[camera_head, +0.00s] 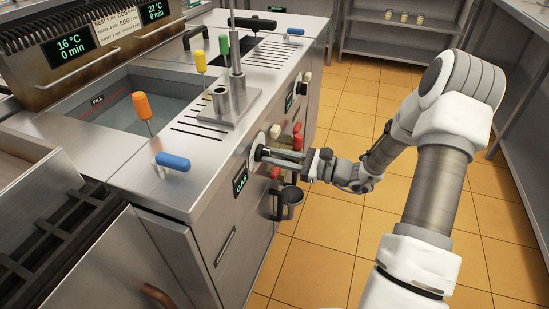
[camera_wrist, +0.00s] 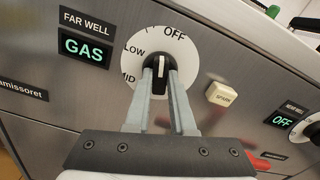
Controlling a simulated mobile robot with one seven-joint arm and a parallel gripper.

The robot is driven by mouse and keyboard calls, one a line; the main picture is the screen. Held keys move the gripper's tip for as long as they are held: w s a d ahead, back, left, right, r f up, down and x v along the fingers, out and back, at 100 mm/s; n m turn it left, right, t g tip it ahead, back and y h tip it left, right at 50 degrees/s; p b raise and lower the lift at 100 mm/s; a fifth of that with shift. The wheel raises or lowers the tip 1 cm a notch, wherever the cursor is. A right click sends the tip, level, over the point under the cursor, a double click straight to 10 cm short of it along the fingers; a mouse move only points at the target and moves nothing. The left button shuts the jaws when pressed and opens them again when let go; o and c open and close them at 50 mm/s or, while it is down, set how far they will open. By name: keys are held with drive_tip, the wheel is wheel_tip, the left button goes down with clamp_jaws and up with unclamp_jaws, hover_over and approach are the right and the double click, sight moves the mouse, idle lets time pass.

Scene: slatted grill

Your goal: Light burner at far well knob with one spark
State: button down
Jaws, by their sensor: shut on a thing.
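The far well knob (camera_wrist: 160,75) is black with a white pointer line, on a white dial (camera_wrist: 190,52) marked OFF, LOW and MID. Its line points up, between LOW and OFF. The far well display (camera_wrist: 84,47) reads GAS in green; it also shows in the head view (camera_head: 240,181). My gripper (camera_wrist: 160,82) is shut on the knob, one finger on each side. A cream SPARK button (camera_wrist: 222,94) sits right of the dial, untouched.
The near well display (camera_wrist: 283,122) reads OFF, beside another dial (camera_wrist: 312,130) at the right edge. A red part (camera_wrist: 270,156) shows below. The tiled floor (camera_head: 320,240) is clear.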

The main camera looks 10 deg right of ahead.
drive_tip(key=shift+n+b, duration=0.9)
drive_tip(key=shift+n, duration=1.3)
drive_tip(key=c, duration=0.8)
unclamp_jaws()
drive_tip(key=shift+o, duration=0.2)
drive_tip(key=p+v, duration=0.3)
drive_tip(key=v, duration=1.4)
drive_tip(key=shift+d+p, duration=0.25)
drive_tip(key=shift+p, duration=0.05)
drive_tip(key=shift+s+a, duration=0.1)
drive_tip(key=shift+s, duration=0.05)
